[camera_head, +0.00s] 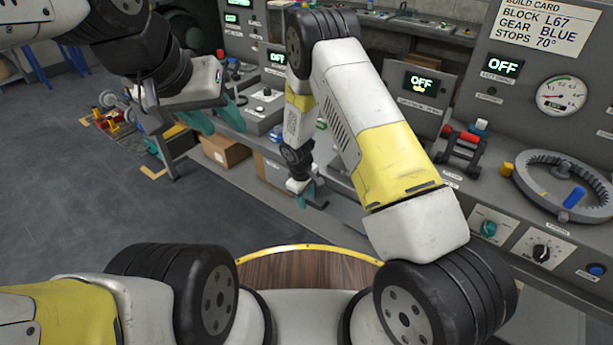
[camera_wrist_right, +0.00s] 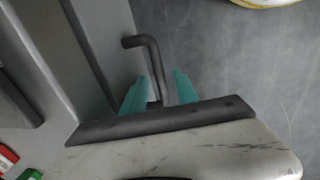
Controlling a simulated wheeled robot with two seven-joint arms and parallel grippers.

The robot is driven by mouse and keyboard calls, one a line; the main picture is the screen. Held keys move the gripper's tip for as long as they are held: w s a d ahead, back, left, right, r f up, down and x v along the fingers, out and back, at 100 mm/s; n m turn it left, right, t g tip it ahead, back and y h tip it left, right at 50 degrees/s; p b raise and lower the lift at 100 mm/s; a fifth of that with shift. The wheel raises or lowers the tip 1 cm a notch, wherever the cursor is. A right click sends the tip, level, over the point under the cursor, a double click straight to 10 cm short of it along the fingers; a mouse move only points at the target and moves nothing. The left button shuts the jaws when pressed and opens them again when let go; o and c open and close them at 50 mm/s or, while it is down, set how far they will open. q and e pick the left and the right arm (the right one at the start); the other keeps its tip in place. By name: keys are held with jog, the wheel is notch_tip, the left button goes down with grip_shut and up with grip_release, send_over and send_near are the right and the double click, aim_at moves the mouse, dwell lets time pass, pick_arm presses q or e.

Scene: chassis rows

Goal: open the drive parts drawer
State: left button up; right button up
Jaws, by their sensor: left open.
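In the right wrist view a dark bent bar handle (camera_wrist_right: 155,65) stands out from a grey cabinet front (camera_wrist_right: 105,40), which I take to be the drawer's face; no label is readable there. My right gripper (camera_wrist_right: 160,85) has its teal fingers on either side of the bar, with narrow gaps showing, so it looks open around the handle. In the head view my right gripper (camera_head: 309,198) is low in front of the bench, and the handle cannot be made out there. My left gripper (camera_head: 215,114) is open and empty, raised at upper left, away from the handle.
The grey bench (camera_head: 465,205) carries control panels, a gauge (camera_head: 561,96), a ring gear (camera_head: 570,180) and a red-handled part (camera_head: 460,139). A cardboard box (camera_head: 224,150) sits under the bench at left.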

jog(key=shift+c, duration=0.3)
grip_shut()
dwell(1.1)
